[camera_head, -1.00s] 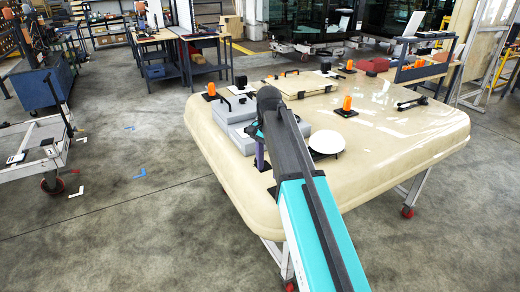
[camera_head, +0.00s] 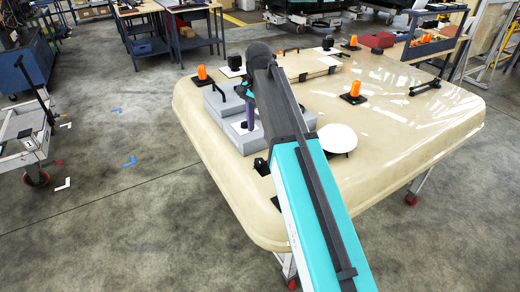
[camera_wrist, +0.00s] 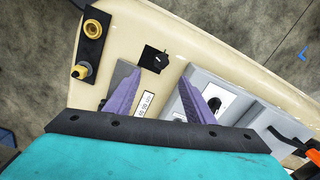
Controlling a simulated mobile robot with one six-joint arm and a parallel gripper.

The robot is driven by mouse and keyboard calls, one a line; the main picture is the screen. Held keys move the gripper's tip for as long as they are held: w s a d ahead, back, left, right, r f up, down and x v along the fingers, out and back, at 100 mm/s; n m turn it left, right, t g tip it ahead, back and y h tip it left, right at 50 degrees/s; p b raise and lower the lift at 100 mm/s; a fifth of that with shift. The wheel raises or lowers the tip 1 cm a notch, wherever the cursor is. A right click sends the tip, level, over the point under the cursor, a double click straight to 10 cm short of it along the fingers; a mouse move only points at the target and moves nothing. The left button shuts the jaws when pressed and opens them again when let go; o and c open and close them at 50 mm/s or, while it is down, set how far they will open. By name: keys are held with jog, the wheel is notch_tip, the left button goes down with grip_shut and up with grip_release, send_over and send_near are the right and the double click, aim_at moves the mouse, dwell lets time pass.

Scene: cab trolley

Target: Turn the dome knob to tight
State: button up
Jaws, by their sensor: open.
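A small black knob (camera_wrist: 162,61) with a white mark sits on a black square plate (camera_wrist: 150,65) on the cream dome (camera_wrist: 185,40). In the head view the gripper (camera_head: 251,116) is mostly hidden behind my arm, above the near left part of the cream dome (camera_head: 400,150).
Grey boxes (camera_wrist: 240,110) stand right of the fingers, and also show in the head view (camera_head: 220,106). A black plate with brass fittings (camera_wrist: 92,30) is at upper left. A white disc (camera_head: 338,138) and orange beacons (camera_head: 355,88) stand on the dome.

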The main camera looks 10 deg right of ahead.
jog(key=shift+w+r, duration=0.1)
jog(key=shift+w, duration=0.2)
jog(key=shift+f, duration=0.2)
jog(key=p, duration=0.2)
send_over(259, 161)
jog(key=shift+f, duration=2.55)
jog(key=shift+w+f+p, duration=0.1)
jog(key=shift+f+p, duration=1.2)
jog(key=shift+f, duration=2.85)
